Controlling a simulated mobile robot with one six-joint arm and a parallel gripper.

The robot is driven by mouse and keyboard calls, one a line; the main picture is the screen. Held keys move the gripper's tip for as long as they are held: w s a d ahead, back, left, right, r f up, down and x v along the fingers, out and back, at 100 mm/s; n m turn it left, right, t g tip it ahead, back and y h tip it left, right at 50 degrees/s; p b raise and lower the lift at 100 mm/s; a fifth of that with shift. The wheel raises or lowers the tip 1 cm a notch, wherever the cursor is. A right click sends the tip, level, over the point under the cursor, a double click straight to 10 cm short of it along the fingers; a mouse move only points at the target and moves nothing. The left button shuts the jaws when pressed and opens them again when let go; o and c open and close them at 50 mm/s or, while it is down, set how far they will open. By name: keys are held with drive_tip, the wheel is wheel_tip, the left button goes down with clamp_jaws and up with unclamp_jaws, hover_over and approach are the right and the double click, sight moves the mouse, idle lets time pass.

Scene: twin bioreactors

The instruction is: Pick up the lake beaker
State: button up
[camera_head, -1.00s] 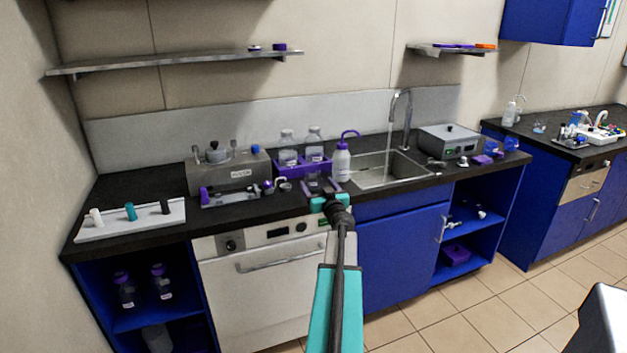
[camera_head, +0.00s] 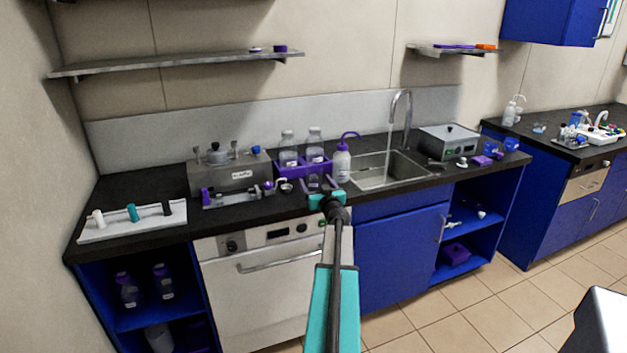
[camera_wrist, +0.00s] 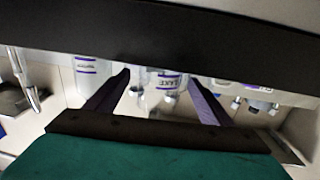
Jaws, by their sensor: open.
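The lake beaker (camera_wrist: 171,82) is a clear glass vessel with a purple-and-white "LAKE" label in the wrist view, where the scene hangs upside down. It shows between the two purple fingers of my gripper (camera_wrist: 158,77), which are open and spread to either side of it. I cannot tell whether a finger touches it. In the head view, my gripper (camera_head: 321,184) reaches over the front edge of the counter, and the small clear beaker (camera_head: 314,182) stands at its fingers, partly hidden.
A purple rack (camera_head: 290,169) with two clear bottles stands behind the beaker. A white wash bottle (camera_head: 342,162) with a purple top stands close on the right, beside the sink (camera_head: 377,173). A grey device (camera_head: 238,175) and small items stand left.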

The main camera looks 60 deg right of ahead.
sight(316, 175)
drive_tip(key=shift+x, duration=1.05)
drive_tip(key=shift+c, duration=0.5)
drive_tip(key=c, duration=1.2)
drive_tip(key=shift+r, duration=0.2)
drive_tip(key=shift+r, duration=1.3)
drive_tip(key=shift+s+a+r, duration=0.2)
drive_tip(key=shift+a+r, duration=0.05)
drive_tip(key=b+v, duration=0.1)
drive_tip(key=v, duration=0.4)
drive_tip(key=w+a+r+b+v, duration=0.1)
drive_tip(key=v, duration=0.4)
drive_tip(key=b+v, duration=0.2)
drive_tip(key=v, duration=0.3)
drive_tip(key=shift+a+r, duration=0.25)
drive_tip(key=shift+a, duration=0.1)
